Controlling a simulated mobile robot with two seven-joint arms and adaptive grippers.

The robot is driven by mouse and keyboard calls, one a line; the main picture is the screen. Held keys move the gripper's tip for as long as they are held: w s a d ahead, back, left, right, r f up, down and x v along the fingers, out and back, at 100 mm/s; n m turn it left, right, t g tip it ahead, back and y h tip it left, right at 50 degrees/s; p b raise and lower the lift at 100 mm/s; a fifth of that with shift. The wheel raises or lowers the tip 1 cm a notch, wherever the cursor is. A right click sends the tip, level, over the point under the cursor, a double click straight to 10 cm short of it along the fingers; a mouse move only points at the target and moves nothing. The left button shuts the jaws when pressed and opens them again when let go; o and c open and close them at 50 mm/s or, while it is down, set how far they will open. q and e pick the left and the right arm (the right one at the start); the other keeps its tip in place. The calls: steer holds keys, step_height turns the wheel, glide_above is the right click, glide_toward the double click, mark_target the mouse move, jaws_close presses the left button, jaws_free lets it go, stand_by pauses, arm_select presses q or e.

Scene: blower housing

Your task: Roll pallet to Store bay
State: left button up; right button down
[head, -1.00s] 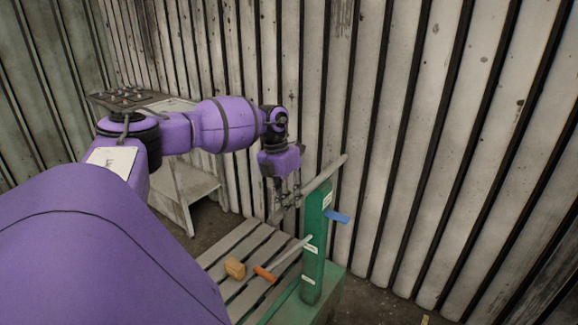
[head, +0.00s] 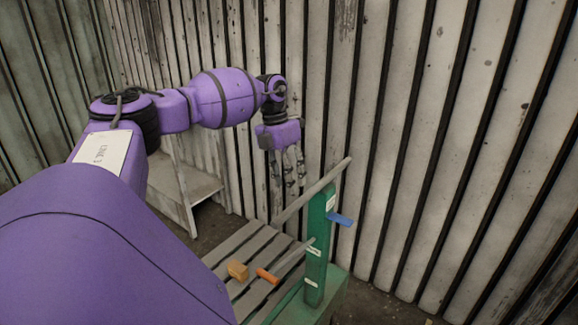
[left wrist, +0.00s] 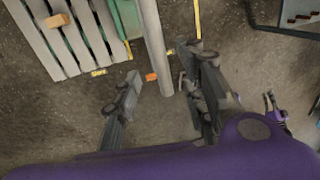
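The pallet (head: 247,246) has grey slats, a green post (head: 317,240) and a grey handle bar (head: 322,186). My left gripper (head: 292,181) hangs above the bar, its fingers apart and empty. In the left wrist view the open left gripper (left wrist: 160,82) has one finger on each side of the bar's end (left wrist: 155,50) in the picture, with no contact visible. A yellow floor label (left wrist: 98,72), apparently reading "Store", lies by the slats' edge. A small purple and dark shape (left wrist: 276,112) may be my right gripper; its fingers are unclear.
A wooden block (head: 238,270) and an orange-handled tool (head: 267,275) lie on the slats. A blue tag (head: 341,219) sticks out from the post. A ribbed wall (head: 440,130) stands close behind. A pale shelf unit (head: 185,190) stands behind my left arm.

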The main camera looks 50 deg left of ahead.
arm_select(q)
steer(key=shift+s+a+r, duration=0.1)
steer(key=shift+a+r, duration=0.1)
steer(key=shift+r, duration=0.75)
steer(key=shift+s+a+r, duration=0.1)
steer(key=shift+a+r, duration=0.05)
steer(key=shift+r, duration=0.8)
steer(key=shift+w, duration=0.1)
